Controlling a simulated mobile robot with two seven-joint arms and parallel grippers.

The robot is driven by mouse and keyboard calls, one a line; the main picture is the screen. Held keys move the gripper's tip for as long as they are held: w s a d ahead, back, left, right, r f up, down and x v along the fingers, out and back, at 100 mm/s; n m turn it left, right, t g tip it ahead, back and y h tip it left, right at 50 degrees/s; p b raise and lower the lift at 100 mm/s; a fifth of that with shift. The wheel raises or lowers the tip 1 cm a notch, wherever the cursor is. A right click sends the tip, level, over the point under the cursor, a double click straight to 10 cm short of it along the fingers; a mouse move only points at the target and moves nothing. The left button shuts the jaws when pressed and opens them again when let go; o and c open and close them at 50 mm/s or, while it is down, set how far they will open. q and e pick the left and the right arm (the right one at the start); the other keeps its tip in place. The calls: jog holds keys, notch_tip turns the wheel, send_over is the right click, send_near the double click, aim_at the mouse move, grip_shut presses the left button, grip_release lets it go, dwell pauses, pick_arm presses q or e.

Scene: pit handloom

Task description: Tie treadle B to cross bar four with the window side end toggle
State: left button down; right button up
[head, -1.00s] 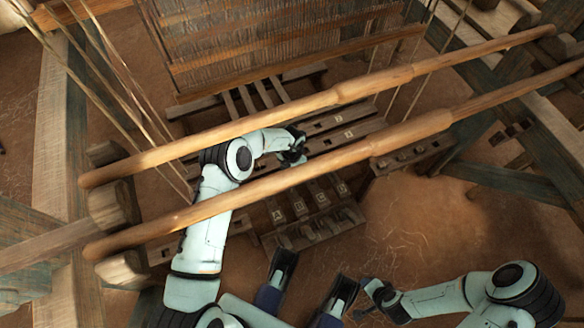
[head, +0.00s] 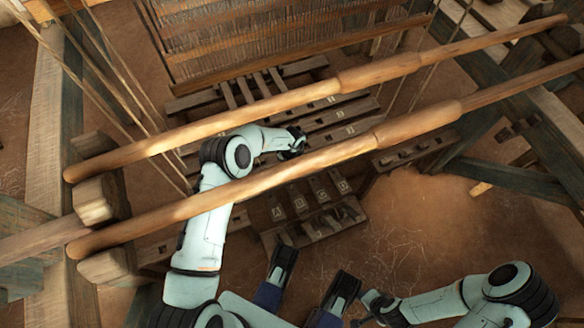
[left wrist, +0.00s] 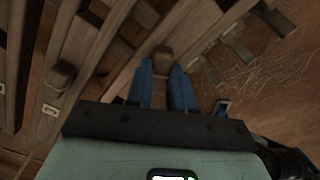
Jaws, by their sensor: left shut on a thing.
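My left gripper (head: 299,144) reaches between the two long round beams to the cross bars (head: 335,134). In the left wrist view its blue fingers (left wrist: 164,92) are shut on a small wooden piece, which looks like a toggle (left wrist: 162,62). It is held just above the slatted bars. The cross bars' number tags are too small to read surely. Treadle B (head: 299,204) is in the lettered row A to D, below and near the left gripper. Any cord on the toggle cannot be made out. My right gripper (head: 374,304) is low at right, away from the treadles; its jaws are unclear.
Hanging cords (head: 105,80) run down at left. The reed and warp frame (head: 270,45) stands behind. Bare earth (head: 420,215) lies open at right.

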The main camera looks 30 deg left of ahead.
dwell(0.4)
pick_arm(q)
jog(key=c, duration=0.9)
grip_release()
notch_tip(320, 180, up, 13)
jog(key=p, duration=0.3)
jog(key=shift+r+p, duration=0.2)
jog(key=shift+p, duration=0.2)
pick_arm(e)
jog(key=w+a+r+t, duration=0.1)
jog(key=w+r+t, duration=0.1)
jog(key=w+r, duration=0.4)
jog(key=shift+a+r, duration=0.15)
jog(key=shift+a, duration=0.05)
